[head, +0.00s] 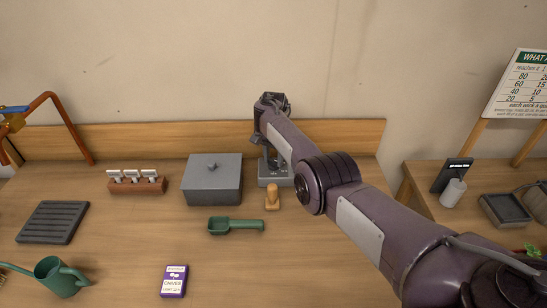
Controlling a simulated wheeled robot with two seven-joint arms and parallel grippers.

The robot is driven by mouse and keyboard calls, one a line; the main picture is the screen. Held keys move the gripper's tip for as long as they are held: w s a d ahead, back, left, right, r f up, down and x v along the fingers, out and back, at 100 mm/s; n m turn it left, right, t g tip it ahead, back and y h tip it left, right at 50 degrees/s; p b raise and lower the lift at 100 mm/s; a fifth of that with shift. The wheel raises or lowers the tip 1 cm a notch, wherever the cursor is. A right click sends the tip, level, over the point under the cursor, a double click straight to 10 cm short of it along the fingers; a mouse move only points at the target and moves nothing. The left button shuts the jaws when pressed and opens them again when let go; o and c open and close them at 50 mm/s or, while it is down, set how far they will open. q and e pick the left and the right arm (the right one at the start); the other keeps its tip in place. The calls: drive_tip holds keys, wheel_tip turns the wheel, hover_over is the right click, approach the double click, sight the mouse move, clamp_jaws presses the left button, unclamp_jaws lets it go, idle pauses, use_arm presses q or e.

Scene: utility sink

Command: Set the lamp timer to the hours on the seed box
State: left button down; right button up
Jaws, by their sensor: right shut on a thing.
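The seed box (174,281), small and purple with a white label, stands at the front of the table. Its label reads "CHIVES", with a smaller line about light whose number I cannot read surely. A light grey device (264,182), which looks like the lamp timer, sits near the back board, partly hidden by my right arm. My right gripper (272,151) is at this device, shut on what seems to be its dial. The fingertips and the dial's setting are hard to make out. My left gripper is out of view.
A grey lidded box (212,182) stands just left of the device. A wooden stamp-like piece (272,198) and a green scoop (236,226) lie in front. A watering can (58,277) and ribbed tray (53,222) are at left.

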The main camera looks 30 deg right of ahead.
sight(273, 160)
drive_tip(key=o, duration=1)
drive_tip(key=shift+r, duration=3.95)
drive_tip(key=shift+f, duration=0.1)
